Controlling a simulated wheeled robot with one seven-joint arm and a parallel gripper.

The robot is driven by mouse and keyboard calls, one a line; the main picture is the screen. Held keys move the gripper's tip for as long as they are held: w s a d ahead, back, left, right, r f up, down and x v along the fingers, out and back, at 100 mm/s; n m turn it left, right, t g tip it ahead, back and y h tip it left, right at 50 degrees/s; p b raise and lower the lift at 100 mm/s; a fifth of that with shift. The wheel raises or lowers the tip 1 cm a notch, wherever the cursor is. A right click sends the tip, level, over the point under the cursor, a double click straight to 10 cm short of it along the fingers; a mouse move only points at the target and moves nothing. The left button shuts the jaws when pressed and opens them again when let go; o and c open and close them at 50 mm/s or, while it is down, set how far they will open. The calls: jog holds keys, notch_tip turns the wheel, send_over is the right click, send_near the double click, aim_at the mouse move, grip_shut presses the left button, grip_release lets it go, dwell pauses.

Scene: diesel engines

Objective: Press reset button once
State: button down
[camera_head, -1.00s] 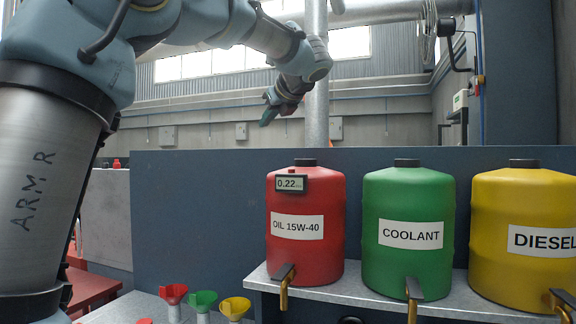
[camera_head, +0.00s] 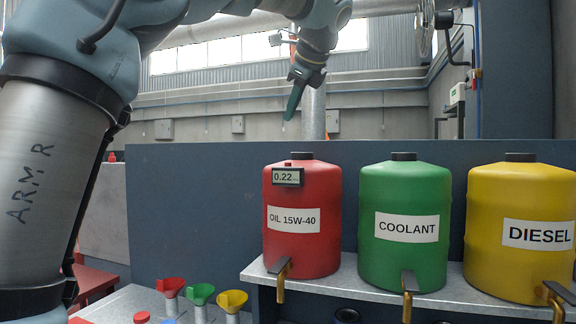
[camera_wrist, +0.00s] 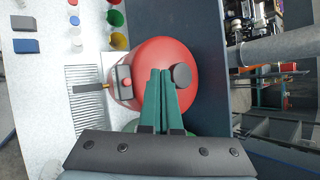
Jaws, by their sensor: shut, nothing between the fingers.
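The red oil tank (camera_head: 305,240), labelled OIL 15W-40, stands on the shelf in the head view. A small display box (camera_head: 287,177) reading 0.22 is on its upper front, with a small red button (camera_head: 288,164) on top. In the wrist view the red tank (camera_wrist: 165,58) lies below my gripper, and the red button (camera_wrist: 127,83) shows on the box left of the fingertips. My gripper (camera_head: 289,117) is shut and empty, its green fingers pointing down above the tank, apart from it. In the wrist view the fingertips (camera_wrist: 160,72) overlap the tank top near its black cap (camera_wrist: 181,75).
A green coolant tank (camera_head: 405,250) and a yellow diesel tank (camera_head: 520,270) stand to the right on the shelf (camera_head: 340,287). Red, green and yellow funnels (camera_head: 201,293) stand at lower left. A dark blue panel (camera_head: 195,210) rises behind the tanks.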

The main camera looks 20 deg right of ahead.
jog(key=b, duration=0.7)
send_over(291, 167)
notch_tip(291, 167, down, 8)
jog(key=shift+s+f, duration=0.1)
dwell(1.5)
jog(key=shift+f+b, duration=0.3)
jog(key=shift+f, duration=0.1)
jog(key=shift+f+b, duration=0.45)
dwell(0.7)
jog(key=shift+r, duration=0.15)
jog(key=shift+r+p, duration=0.7)
jog(key=shift+r, duration=0.05)
notch_tip(291, 167, up, 5)
jog(key=p, duration=0.4)
